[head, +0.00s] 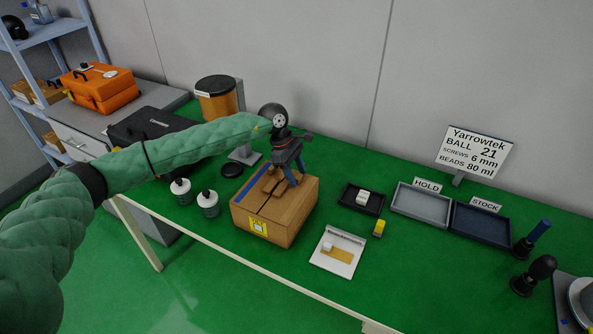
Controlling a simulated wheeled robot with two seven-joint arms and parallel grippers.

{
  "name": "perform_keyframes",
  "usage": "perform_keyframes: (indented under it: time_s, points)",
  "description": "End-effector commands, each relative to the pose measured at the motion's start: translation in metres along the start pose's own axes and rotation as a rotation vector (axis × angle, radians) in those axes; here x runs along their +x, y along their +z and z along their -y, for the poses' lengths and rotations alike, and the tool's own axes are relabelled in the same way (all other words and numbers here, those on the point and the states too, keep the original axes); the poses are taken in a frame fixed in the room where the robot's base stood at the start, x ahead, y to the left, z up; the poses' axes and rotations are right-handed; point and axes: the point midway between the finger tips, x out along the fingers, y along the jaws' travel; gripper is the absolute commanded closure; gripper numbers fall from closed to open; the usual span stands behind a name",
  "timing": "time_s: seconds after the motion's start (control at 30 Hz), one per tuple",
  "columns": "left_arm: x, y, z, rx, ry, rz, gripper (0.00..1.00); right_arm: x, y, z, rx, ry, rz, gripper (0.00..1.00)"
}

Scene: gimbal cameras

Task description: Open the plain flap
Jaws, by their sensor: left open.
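A cardboard box (262,230) stands on the green table with a yellow label on its front. A dark seam parts its top into two flaps that look closed. The flap on the left (248,196) carries a blue stripe, and the plain flap (292,203) is on the right. My left gripper (281,184) is open and points down over the box top, close to the seam. Whether its fingertips touch the cardboard I cannot tell. The gripper hides the back of the box top. My right gripper is not in view.
White bottles (208,203) stand left of the box. The grey HOLD tray (421,219) and blue STOCK tray (482,238) are farther right. A drum (216,105) stands behind.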

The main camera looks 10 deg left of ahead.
Motion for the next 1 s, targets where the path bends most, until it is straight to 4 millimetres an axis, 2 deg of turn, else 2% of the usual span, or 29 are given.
perform_keyframes:
  time_s: [0.33, 0.5, 0.6, 0.93, 1.0]
  points:
    - [0.003, 0.000, 0.000, 0.000, 0.000, 0.000, 0.51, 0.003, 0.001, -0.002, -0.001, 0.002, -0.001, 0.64]
    - [0.003, 0.000, 0.000, 0.000, 0.001, 0.000, 0.84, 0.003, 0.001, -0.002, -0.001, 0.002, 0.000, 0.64]
    - [0.003, 0.000, 0.000, 0.000, 0.001, 0.000, 1.00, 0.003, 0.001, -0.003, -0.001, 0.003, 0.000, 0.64]
    - [0.003, -0.001, -0.005, 0.001, 0.002, -0.012, 1.00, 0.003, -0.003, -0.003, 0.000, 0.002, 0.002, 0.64]
    - [0.002, -0.001, -0.008, 0.002, 0.003, -0.022, 1.00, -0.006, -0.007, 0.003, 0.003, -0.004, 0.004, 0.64]
